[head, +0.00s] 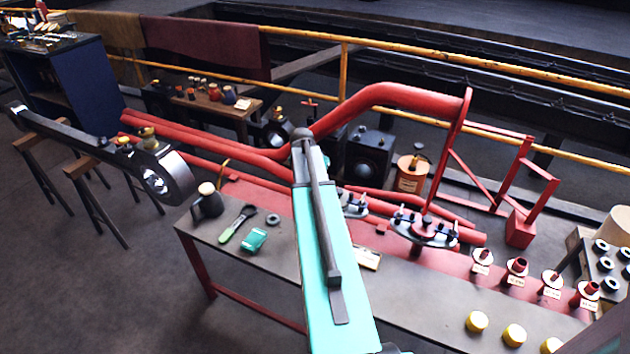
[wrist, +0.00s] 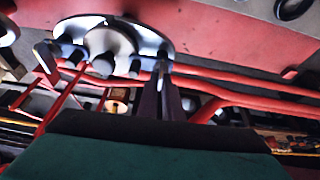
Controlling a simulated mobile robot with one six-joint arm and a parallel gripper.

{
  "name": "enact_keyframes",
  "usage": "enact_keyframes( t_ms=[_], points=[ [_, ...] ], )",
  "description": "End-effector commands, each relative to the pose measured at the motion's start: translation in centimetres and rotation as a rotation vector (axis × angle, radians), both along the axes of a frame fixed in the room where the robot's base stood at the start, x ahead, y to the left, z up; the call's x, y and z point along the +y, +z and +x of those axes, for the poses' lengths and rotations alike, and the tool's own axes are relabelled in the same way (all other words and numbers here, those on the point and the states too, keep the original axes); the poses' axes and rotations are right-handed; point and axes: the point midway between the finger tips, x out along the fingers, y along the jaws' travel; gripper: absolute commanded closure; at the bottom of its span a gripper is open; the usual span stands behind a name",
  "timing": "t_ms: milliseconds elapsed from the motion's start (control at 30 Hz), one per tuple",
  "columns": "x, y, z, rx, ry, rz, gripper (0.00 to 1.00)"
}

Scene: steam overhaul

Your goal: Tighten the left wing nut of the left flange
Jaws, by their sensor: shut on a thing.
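The left flange (head: 353,204) shows in the head view as a grey plate with dark fittings on a red pipe, just right of my arm, which hides its left part. The wrist view shows a round grey flange (wrist: 115,38) close up, with a pale centre and several dark studs or nuts. My gripper (wrist: 162,72) has its dark fingers at the right edge of this flange. They are shut on a wing nut, which they mostly hide. In the head view my arm hides the gripper. I cannot tell how tight the nut is.
A second flange (head: 426,228) stands right of the first on the bench (head: 270,262). A green-handled tool (head: 238,224) and a teal box (head: 253,239) lie left of my arm. Red pipes (head: 375,97) rise behind it. Yellow caps (head: 514,334) and labelled fittings (head: 551,281) stand at the right.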

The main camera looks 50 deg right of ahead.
Motion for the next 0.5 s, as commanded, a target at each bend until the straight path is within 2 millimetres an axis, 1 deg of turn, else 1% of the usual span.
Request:
enact_keyframes(
  t_ms=[200, 500],
  points=[
    [-0.03, 0.09, 0.12, -0.002, -0.048, -0.001, 1.0],
    [-0.03, 0.12, 0.1, -0.002, -0.057, -0.001, 1.0]
  ],
)
